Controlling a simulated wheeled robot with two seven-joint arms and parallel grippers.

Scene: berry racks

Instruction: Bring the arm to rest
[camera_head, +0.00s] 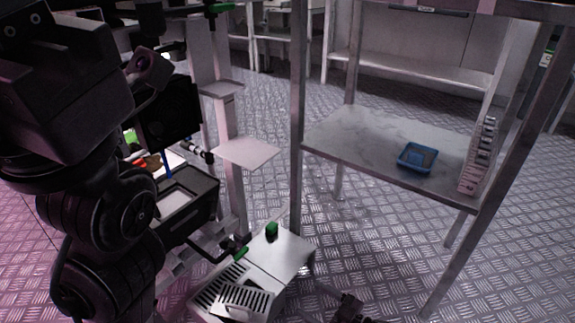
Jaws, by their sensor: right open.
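My right gripper (351,307) shows only as a small dark shape at the bottom edge, right of the middle. It is open, and I see nothing between its fingers. It is low in the picture, below the shelf of the metal rack and apart from it. The rest of my right arm is out of view. A large black arm of mine fills the left side, and no left gripper can be made out on it.
A metal rack with a pale shelf (352,137) stands at the right, holding a blue tray (417,158) and a pale pinkish stack (478,157). A white vented box (286,254) stands below. Patterned metal floor (375,228) shows under the rack. Another bench (410,64) stands behind.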

